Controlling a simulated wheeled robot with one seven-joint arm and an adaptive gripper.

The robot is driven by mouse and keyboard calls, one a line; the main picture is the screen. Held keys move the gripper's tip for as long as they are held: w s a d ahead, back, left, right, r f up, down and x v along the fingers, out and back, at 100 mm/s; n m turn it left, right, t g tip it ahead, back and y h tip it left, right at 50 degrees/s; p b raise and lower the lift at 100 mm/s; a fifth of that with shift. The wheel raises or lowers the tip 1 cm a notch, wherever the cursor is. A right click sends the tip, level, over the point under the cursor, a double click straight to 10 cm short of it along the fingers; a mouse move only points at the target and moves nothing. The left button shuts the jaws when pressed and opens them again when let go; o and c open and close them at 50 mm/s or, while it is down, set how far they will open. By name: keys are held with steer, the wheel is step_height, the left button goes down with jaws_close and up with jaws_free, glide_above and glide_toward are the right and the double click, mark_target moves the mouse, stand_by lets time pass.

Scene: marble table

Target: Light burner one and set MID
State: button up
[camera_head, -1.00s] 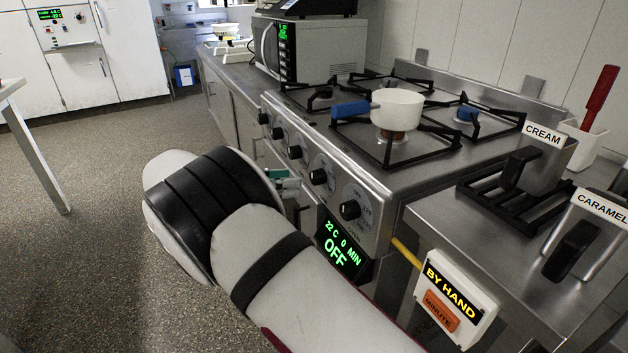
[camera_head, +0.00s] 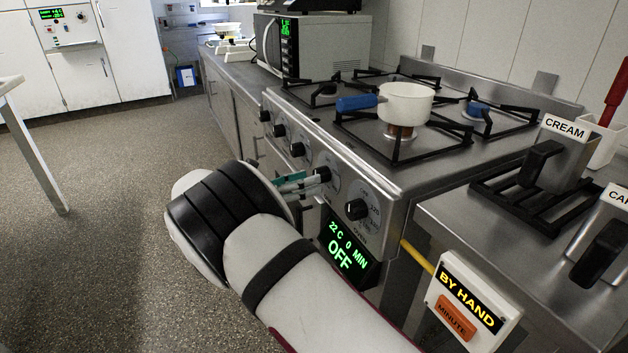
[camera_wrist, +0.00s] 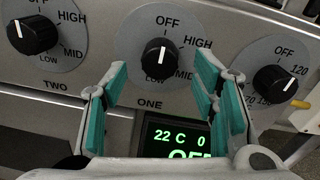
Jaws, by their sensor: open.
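The burner one knob (camera_wrist: 156,55) is black on a round grey dial marked OFF, HIGH, MID and LOW. Its white line points up near OFF. In the head view the knob (camera_head: 323,174) is on the stove front, at the tip of my gripper (camera_head: 298,184). In the wrist view my gripper (camera_wrist: 160,90) is open, its teal pads spread to either side below the knob. No contact with the knob shows. A white pan with a blue handle (camera_head: 405,103) sits on the front burner, with an orange-brown patch below it.
The burner two knob (camera_wrist: 33,35) is to the left and the oven knob (camera_wrist: 276,80) to the right. The oven display (camera_head: 349,247) reads 22 C, 0 MIN, OFF. A BY HAND box (camera_head: 472,301) hangs at the right. The floor at left is clear.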

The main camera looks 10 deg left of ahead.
mark_target(322, 175)
steer(key=shift+x, duration=1.5)
steer(key=c, duration=1.2)
steer(key=shift+o, duration=0.2)
steer(key=shift+m, duration=0.3)
steer(key=m+b, duration=0.4)
steer(key=m, duration=0.8)
steer(key=m+b, duration=0.4)
steer(key=m, duration=0.7)
steer(key=shift+w+f+m+g+h+b, duration=0.1)
steer(key=shift+m+g+h+b, duration=0.2)
steer(key=shift+m+h+b, duration=0.1)
